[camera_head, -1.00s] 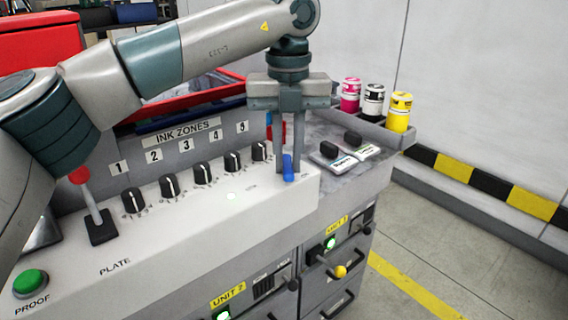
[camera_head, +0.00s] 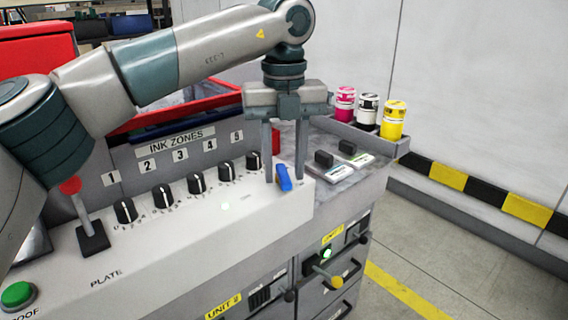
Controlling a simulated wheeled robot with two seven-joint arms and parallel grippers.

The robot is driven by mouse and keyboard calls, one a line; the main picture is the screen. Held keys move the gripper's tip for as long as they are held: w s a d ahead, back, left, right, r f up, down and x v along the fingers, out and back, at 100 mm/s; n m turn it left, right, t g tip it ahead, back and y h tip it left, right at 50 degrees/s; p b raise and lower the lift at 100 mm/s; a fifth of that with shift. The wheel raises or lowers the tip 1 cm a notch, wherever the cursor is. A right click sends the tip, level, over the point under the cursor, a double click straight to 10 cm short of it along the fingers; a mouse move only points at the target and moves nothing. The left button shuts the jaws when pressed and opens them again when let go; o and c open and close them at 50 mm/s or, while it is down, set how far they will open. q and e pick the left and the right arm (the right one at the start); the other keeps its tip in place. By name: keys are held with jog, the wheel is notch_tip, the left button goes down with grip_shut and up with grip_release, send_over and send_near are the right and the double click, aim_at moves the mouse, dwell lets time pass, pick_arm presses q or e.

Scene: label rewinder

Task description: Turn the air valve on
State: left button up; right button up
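The blue valve lever (camera_head: 283,178) stands at the right end of the white console top. It is turned at a slant, with its broad face showing. My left gripper (camera_head: 285,176) points straight down over it, one finger on each side. The fingers are apart, with visible gaps to the lever; it is open and holds nothing. The lever's pivot and any label beside it are too small to make out. My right gripper is out of view.
Several black ink-zone knobs (camera_head: 196,183) line the console left of the lever. A red-knobbed stick (camera_head: 82,215) and a green button (camera_head: 17,294) are further left. Two black-handled stamps (camera_head: 349,149) and ink cans (camera_head: 393,120) stand to the right.

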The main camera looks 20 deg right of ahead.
pick_arm(q)
notch_tip(320, 180, up, 10)
notch_tip(320, 180, up, 6)
jog(key=r+p, duration=0.1)
send_over(284, 173)
jog(key=shift+s+r, duration=0.1)
jog(key=shift+r, duration=0.1)
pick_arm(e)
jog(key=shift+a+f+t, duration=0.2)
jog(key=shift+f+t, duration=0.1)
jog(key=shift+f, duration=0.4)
